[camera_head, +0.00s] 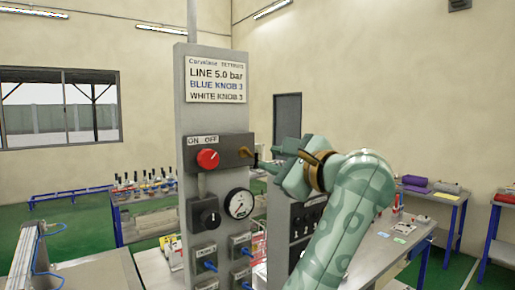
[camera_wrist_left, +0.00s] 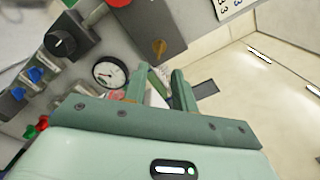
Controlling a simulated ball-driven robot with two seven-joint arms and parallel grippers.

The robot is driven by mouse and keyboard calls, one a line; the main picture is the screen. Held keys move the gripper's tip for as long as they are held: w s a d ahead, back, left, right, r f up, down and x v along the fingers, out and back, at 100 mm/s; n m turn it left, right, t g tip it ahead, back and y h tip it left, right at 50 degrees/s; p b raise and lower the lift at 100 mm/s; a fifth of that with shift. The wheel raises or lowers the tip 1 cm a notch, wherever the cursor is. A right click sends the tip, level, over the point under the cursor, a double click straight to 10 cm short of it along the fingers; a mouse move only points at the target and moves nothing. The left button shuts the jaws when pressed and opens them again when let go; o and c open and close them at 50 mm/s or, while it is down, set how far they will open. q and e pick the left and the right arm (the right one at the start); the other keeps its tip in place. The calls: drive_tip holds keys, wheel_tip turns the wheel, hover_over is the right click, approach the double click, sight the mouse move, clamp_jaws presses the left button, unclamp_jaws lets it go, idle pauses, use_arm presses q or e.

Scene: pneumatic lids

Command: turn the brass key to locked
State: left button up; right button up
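The brass key (camera_head: 246,152) sits on the right part of a grey box (camera_head: 227,147) on the upright panel, right of a red knob (camera_head: 208,159). In the left wrist view the brass key (camera_wrist_left: 158,46) shows on the box's face, just beyond my fingertips. My left gripper (camera_head: 268,158) is right of the key, pointing at it, and looks apart from it. In the wrist view its two fingers (camera_wrist_left: 161,72) are spread with nothing held between them. The lock position marks near the key are not readable. My right gripper is not in view.
A pressure gauge (camera_head: 239,203) and a black knob (camera_head: 209,218) sit below the box, with blue-handled valves (camera_head: 207,265) lower down. A sign (camera_head: 216,79) is above. A dark panel (camera_head: 304,215) stands close under my left gripper. A bench (camera_head: 385,243) is at right.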

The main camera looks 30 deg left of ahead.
sight(251, 154)
use_arm(q)
drive_tip(key=x, duration=0.1)
drive_tip(key=p+x, duration=0.1)
drive_tip(key=x, duration=0.3)
drive_tip(key=shift+s+a+r, duration=0.1)
drive_tip(key=shift+s+a, duration=0.05)
drive_tip(key=shift+a, duration=0.2)
drive_tip(key=shift+w+a+p, duration=0.3)
drive_tip(key=shift+w+a, duration=0.1)
drive_tip(key=shift+a, duration=0.2)
clamp_jaws()
